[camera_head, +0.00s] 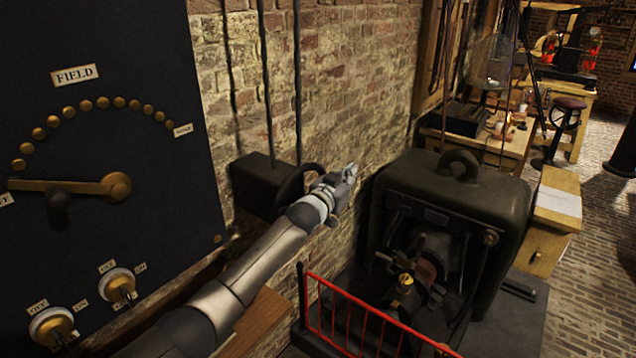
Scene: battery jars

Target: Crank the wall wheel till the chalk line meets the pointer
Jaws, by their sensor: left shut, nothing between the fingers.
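The dark wall wheel (291,180) is on the front of a black box (258,186) fixed to the brick wall, right of the dark panel. My left arm reaches in from the bottom, and its wrist covers the lower right of the wheel. My left gripper (350,170) is shut and empty, just right of the wheel's rim. I cannot tell whether the gripper or wrist touches the rim. I cannot make out the chalk line or the pointer. My right gripper is not in view.
A dark panel (120,45) with a brass lever and studs fills the left. A big black machine (450,190) stands right of my gripper, behind a red railing (345,311). A wooden cabinet (550,230) is beyond it. Brick floor is open at far right.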

